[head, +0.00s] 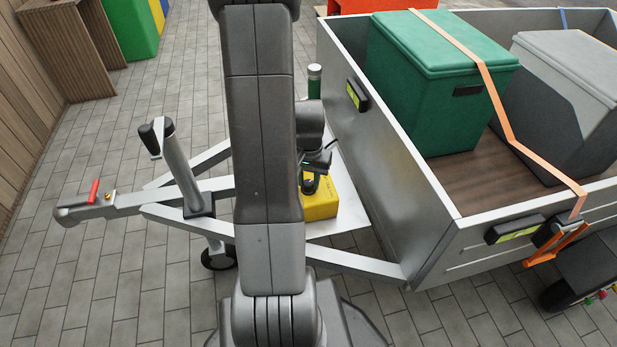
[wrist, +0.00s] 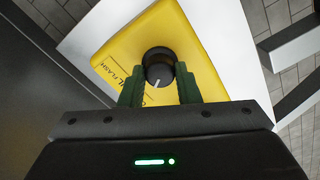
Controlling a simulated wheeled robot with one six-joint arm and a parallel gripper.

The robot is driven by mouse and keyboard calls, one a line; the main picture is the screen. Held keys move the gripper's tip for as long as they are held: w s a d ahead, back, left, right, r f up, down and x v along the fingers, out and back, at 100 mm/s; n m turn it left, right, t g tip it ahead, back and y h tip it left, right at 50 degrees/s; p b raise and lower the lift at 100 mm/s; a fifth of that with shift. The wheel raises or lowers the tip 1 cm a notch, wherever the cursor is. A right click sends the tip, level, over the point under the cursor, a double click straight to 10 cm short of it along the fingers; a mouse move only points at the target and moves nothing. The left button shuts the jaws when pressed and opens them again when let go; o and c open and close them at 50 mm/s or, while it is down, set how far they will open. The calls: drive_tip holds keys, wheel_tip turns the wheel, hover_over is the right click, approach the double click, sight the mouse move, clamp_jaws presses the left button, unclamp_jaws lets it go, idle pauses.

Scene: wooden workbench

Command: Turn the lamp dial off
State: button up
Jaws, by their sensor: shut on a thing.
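The yellow lamp box (head: 322,206) sits on the trailer's drawbar plate, and it fills the upper middle of the wrist view (wrist: 185,35). Its round black dial (wrist: 158,62) has a white pointer line aimed down and slightly left in the wrist view. Printed words, one reading FLASH, lie left of the dial; other lettering is partly hidden by the fingers. My gripper (wrist: 159,82) has its two green fingers on either side of the dial and is shut on it. In the head view my gripper (head: 311,180) is over the box, and my arm hides part of the surroundings.
The grey trailer wall (head: 400,165) rises close to the right of the box.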

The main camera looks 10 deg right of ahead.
sight(309, 182)
drive_tip(key=shift+n, duration=0.6)
drive_tip(key=o, duration=1)
drive_tip(key=shift+c, duration=0.2)
drive_tip(key=shift+r, duration=0.1)
wheel_tip(309, 182, up, 14)
drive_tip(key=p, duration=0.4)
drive_tip(key=shift+p, duration=0.4)
drive_tip(key=shift+f, duration=0.25)
wheel_tip(309, 182, down, 14)
drive_tip(key=b, duration=0.4)
drive_tip(key=shift+r, duration=0.15)
